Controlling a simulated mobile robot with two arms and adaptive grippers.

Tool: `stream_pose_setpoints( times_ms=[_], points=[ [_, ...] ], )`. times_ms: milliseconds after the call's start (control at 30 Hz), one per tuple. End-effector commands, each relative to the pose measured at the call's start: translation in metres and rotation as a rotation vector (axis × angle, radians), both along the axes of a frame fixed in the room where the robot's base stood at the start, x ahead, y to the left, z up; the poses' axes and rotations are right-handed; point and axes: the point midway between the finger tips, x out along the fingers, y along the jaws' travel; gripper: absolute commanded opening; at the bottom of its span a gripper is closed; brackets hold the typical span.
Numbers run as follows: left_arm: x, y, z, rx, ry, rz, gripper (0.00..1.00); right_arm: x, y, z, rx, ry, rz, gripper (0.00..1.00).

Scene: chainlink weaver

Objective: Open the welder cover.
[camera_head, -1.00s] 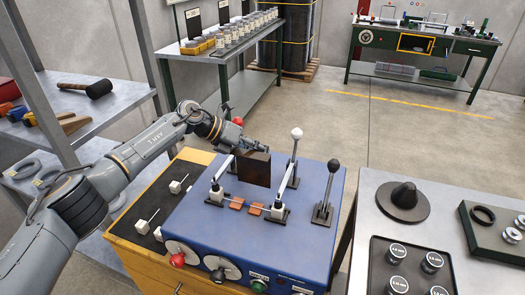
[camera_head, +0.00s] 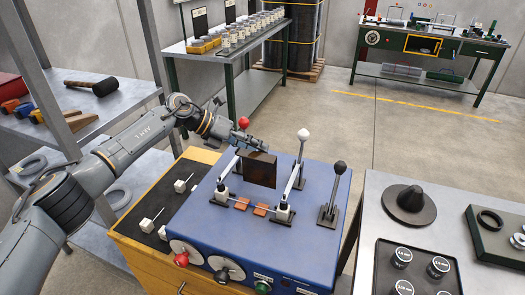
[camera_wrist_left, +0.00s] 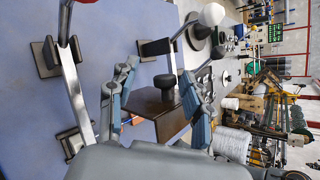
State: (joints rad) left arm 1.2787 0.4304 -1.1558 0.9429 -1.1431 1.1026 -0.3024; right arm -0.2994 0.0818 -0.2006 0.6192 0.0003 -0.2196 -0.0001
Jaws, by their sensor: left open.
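The blue welder (camera_head: 235,230) stands on a yellow-edged cabinet. Its cover looks like the dark brown plate (camera_head: 260,172), standing upright between two silver arms on top of the welder. My left gripper (camera_head: 263,149) is at the top edge of this plate, coming in from the left. In the left wrist view my gripper (camera_wrist_left: 160,74) has its two fingers apart, with a black knob (camera_wrist_left: 165,81) between them. The brown plate (camera_wrist_left: 150,104) lies just beyond the fingers. I cannot tell if either finger touches the knob. My right gripper is not in view.
A white-knobbed lever (camera_head: 302,135) and a black-knobbed lever (camera_head: 339,167) rise right of the plate. A red ball knob (camera_head: 243,122) is behind my left wrist. A grey table (camera_head: 365,205) with a black cone is at the right. A shelf with a mallet (camera_head: 93,88) is at the left.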

Motion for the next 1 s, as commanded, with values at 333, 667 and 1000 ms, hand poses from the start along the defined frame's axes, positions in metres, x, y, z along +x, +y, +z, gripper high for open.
stream_pose_setpoints(
  times_ms=[333,667,1000],
  points=[
    [-0.011,0.055,0.039,0.002,-0.002,0.003,0.5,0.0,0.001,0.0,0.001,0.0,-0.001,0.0],
    [-0.014,0.067,0.048,0.002,-0.001,0.003,0.5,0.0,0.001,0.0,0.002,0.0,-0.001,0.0],
    [-0.014,0.067,0.047,0.002,-0.001,0.002,0.5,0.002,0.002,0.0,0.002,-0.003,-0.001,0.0]
  ],
)
